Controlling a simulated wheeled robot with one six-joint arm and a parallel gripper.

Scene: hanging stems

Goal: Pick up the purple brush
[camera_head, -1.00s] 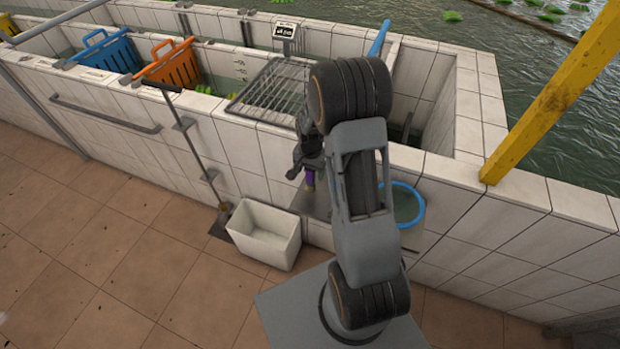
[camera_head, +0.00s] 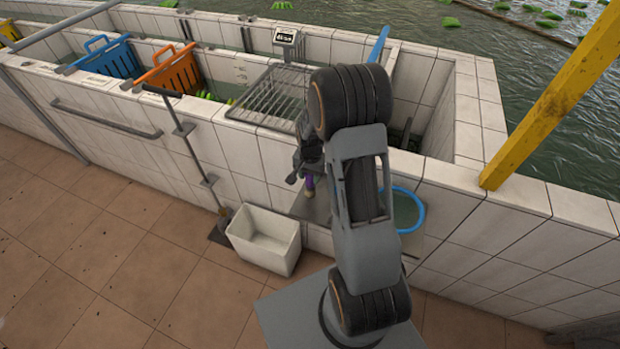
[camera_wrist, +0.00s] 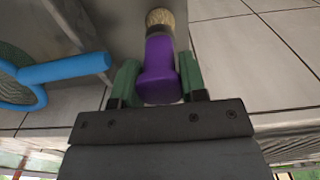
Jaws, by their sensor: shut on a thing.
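The purple brush (camera_wrist: 160,70) is between the two green finger pads of my gripper (camera_wrist: 158,88) in the wrist view. My gripper is shut on its purple handle. The tan bristle end (camera_wrist: 161,17) points away from the gripper. In the head view a small purple part of the brush (camera_head: 310,182) shows below my gripper, in front of the white tiled wall, with the pale bristles at its lower end. My arm hides part of the gripper there. I cannot tell whether the bristles touch the grey shelf.
A grey shelf (camera_head: 316,208) juts from the tiled wall, with a blue-rimmed net (camera_head: 420,212) at right. A white bin (camera_head: 265,240) stands on the floor below. A wire rack (camera_head: 268,97) and orange basket (camera_head: 170,70) lie beyond. A yellow post (camera_head: 555,95) stands at right.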

